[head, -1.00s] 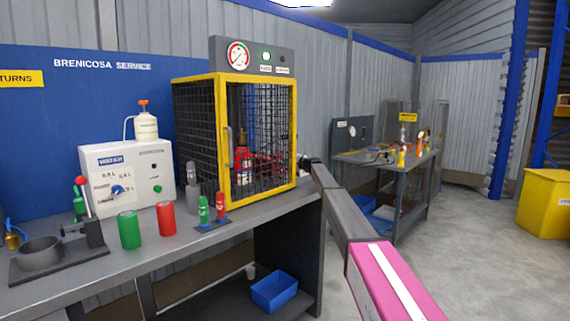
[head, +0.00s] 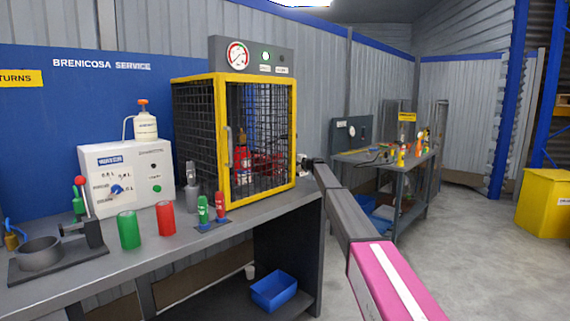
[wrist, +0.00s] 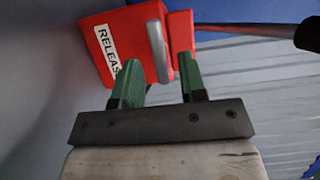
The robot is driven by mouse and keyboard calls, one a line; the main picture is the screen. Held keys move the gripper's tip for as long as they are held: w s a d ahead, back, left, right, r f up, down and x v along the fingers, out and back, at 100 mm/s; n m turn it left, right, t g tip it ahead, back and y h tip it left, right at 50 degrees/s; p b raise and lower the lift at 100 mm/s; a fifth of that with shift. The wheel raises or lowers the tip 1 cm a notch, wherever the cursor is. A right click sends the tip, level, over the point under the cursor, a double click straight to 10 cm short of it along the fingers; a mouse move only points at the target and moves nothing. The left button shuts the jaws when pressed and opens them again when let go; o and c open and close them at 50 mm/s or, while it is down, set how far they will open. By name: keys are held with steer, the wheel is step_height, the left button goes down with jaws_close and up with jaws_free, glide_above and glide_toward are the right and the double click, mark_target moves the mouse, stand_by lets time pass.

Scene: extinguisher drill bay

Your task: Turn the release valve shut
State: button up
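The release valve shows in the wrist view as a red block (wrist: 108,45) with a white label, partly hidden, reading "RELEAS". A grey lever (wrist: 158,50) stands out from its face. My gripper (wrist: 161,75) is open, with its two green fingertips apart just below and to either side of the lever. I cannot tell whether either fingertip touches it. In the head view my gripper (head: 303,163) is at the right side of the yellow-framed mesh cage (head: 216,130), mostly hidden. The valve cannot be made out there.
The grey bench (head: 180,250) holds green and red cylinders left of the cage. A second bench (head: 400,180) stands behind my arm.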

steer(key=v, duration=0.9)
steer(key=shift+s, duration=0.1)
